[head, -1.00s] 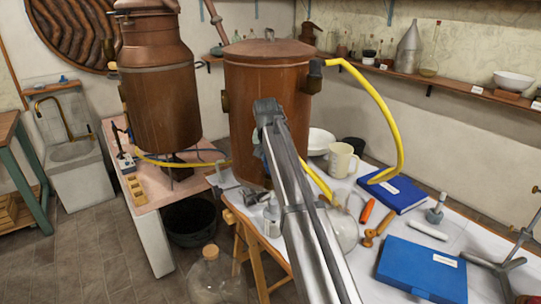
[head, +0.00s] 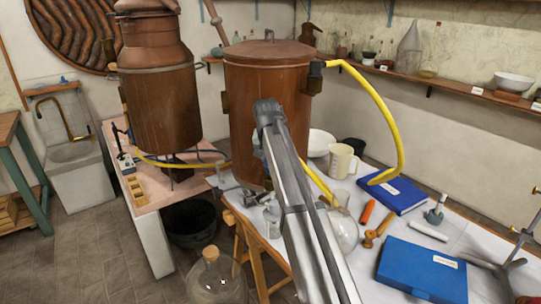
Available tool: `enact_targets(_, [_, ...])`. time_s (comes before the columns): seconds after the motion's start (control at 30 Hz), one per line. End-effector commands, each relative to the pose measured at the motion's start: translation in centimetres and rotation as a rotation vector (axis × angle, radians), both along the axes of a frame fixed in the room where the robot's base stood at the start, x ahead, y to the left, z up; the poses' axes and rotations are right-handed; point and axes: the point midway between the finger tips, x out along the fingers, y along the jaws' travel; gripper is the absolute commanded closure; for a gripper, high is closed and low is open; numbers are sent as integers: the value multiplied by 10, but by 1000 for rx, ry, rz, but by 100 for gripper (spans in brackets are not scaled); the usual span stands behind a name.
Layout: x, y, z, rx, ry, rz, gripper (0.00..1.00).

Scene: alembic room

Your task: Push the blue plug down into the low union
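My arm crosses the middle of the head view and stands in front of the copper vessel (head: 236,125). My gripper is hidden behind my own arm, so its fingers cannot be seen. Small grey fittings (head: 251,197) sit on the table by the foot of the vessel, partly covered by the arm. I cannot make out the blue plug or the low union, or whether anything is held.
A yellow hose (head: 395,110) loops from the vessel's upper right fitting to the table. A glass flask (head: 345,232), a cream mug (head: 341,160), a blue book (head: 397,195) and a blue case (head: 420,268) stand to the right. A large glass bottle (head: 212,280) is on the floor.

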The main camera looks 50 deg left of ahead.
Motion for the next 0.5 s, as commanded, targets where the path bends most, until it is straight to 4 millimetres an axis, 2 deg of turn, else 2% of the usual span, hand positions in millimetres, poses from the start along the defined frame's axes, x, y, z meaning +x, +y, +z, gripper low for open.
enact_targets(0.5, [0, 0, -5, 0, 0, 0, 100])
